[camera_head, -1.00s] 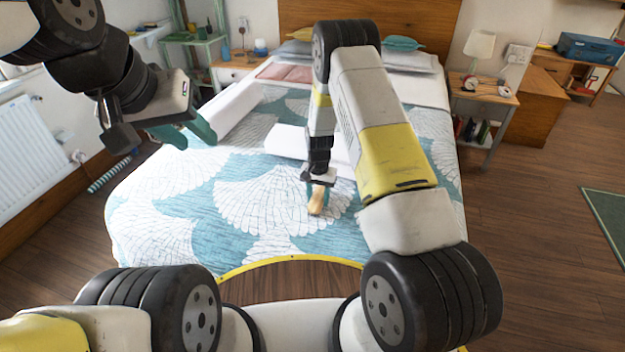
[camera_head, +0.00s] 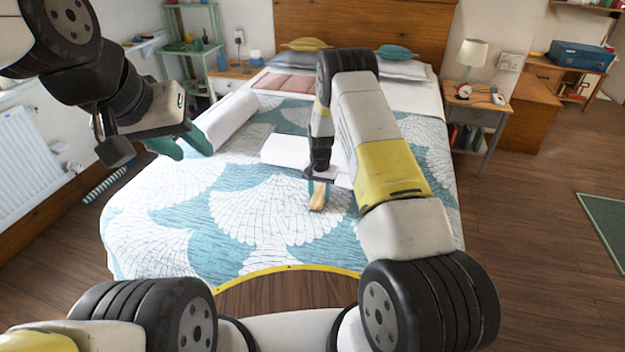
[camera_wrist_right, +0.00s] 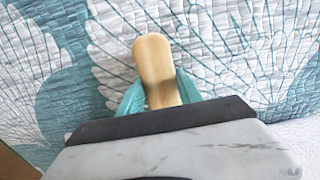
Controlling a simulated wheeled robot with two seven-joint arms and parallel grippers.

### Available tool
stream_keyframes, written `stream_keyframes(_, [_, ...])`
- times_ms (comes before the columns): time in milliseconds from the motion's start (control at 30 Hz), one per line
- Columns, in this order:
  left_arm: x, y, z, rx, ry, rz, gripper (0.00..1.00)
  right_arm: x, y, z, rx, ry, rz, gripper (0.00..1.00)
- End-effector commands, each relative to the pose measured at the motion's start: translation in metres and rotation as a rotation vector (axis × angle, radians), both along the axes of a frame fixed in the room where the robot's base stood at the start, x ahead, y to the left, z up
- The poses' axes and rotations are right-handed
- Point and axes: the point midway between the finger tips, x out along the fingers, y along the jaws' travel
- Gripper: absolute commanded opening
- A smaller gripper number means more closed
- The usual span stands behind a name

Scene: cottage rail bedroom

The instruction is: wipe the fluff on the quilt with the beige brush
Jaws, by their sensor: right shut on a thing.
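The beige brush (camera_head: 318,197) is held in my right gripper (camera_head: 319,179) over the front middle of the quilt. In the right wrist view the brush (camera_wrist_right: 155,68) sits between the two teal fingers, shut on it. I cannot tell whether the brush touches the quilt. The white and teal patterned quilt (camera_head: 165,222) covers the bed. I cannot make out any fluff in either view. My left gripper (camera_head: 181,144) hangs at the left above the bed's left side, its teal fingers apart and empty.
A white bolster (camera_head: 226,120) lies along the bed's left side, and a white roll (camera_head: 286,151) lies mid-bed, partly behind my right arm. A radiator (camera_head: 27,160) is on the left wall. A nightstand with a lamp (camera_head: 470,58) stands right of the bed.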

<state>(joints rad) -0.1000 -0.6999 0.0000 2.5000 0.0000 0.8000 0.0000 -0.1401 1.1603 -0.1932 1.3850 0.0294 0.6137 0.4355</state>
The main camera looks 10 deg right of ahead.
Motion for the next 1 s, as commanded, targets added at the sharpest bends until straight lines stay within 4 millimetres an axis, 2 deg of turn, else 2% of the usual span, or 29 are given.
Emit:
stream_keyframes(333, [0.000, 0.000, 0.000, 0.000, 0.000, 0.000, 0.36, 0.001, -0.001, 0.004, -0.002, -0.004, -0.001, 0.04])
stream_keyframes(800, [0.000, 0.000, 0.000, 0.000, 0.000, 0.000, 0.36, 0.001, 0.000, 0.051, 0.000, -0.002, -0.001, 0.04])
stream_keyframes(1000, [0.000, 0.000, 0.000, 0.000, 0.000, 0.000, 0.36, 0.000, 0.000, 0.060, 0.001, -0.001, 0.000, 0.04])
